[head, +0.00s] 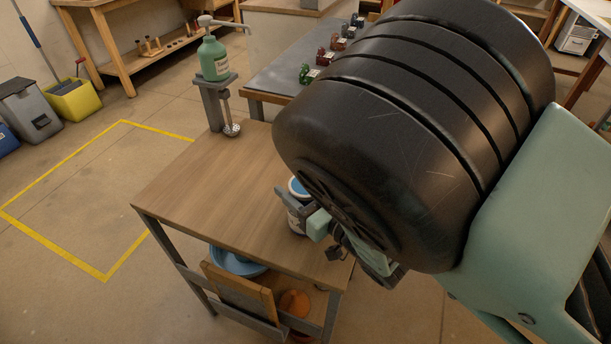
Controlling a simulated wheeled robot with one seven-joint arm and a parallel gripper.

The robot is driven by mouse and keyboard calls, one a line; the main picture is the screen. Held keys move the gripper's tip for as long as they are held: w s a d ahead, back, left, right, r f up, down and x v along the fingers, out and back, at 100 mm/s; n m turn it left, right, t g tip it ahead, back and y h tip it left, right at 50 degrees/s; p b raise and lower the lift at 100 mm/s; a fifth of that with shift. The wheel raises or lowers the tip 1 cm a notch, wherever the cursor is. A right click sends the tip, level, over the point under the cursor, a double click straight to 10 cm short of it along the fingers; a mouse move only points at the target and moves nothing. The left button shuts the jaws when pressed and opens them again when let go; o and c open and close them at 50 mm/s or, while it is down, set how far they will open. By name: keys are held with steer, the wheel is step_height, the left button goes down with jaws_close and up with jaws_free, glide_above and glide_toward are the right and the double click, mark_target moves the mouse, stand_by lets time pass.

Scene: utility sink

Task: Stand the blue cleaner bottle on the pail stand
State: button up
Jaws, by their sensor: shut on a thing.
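My gripper (307,212) is at the right side of the wooden-topped table, partly hidden behind my own dark arm link. It is shut on a container with a blue top, a white rim and a pale label, which appears to be the blue cleaner bottle (297,187). The bottle looks roughly upright. Its lower part is largely covered, and I cannot tell whether its base touches the tabletop. I cannot identify the pail stand with certainty; my arm hides much of the right side.
The wooden tabletop (215,185) is mostly clear. A green pump bottle (214,58) stands on a bracket at its far edge, above a strainer (231,129). A blue basin (237,261) and an orange object (295,302) sit below. A grey bench (300,65) stands behind.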

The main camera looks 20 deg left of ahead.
steer(key=o, duration=1.3)
steer(key=shift+f, duration=0.1)
steer(key=shift+r, duration=0.25)
steer(key=b+v, duration=0.2)
steer(key=v, duration=1)
steer(key=w+d+m+g+h, duration=0.25)
steer(key=d+m+h, duration=0.25)
steer(key=h, duration=0.4)
steer(key=s+d+r+g+h, duration=0.2)
steer(key=s+d+r, duration=0.1)
steer(key=s+d, duration=0.1)
steer(key=s+d+r+g+h, duration=0.2)
steer(key=s+d+r, duration=0.1)
steer(key=s+d, duration=0.2)
steer(key=s+d+r+g+h, duration=0.2)
steer(key=s+d+r, duration=0.1)
steer(key=s+d, duration=0.1)
steer(key=shift+s+d+n+g, duration=0.15)
steer(key=shift+s+n+g, duration=0.15)
steer(key=shift+s, duration=0.25)
steer(key=shift+r, duration=0.1)
